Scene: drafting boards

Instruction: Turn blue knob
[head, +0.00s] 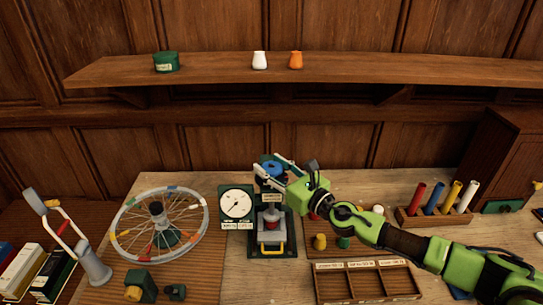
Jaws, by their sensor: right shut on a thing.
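The blue knob (274,171) sits at the top of a small dark green press-like device (284,246) on the bench. My right gripper (268,172), on the green arm from the right, has its fingers on either side of the knob and is shut on it. The fingers and the gripper body hide part of the knob. A round white dial gauge (236,204) stands just left of the device. My left gripper is not in view.
A spoked wheel (160,224) lies to the left. A divided wooden tray (365,281) is at the front right, and a rack of coloured tubes (437,211) is behind my arm. A wall shelf (215,72) runs above.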

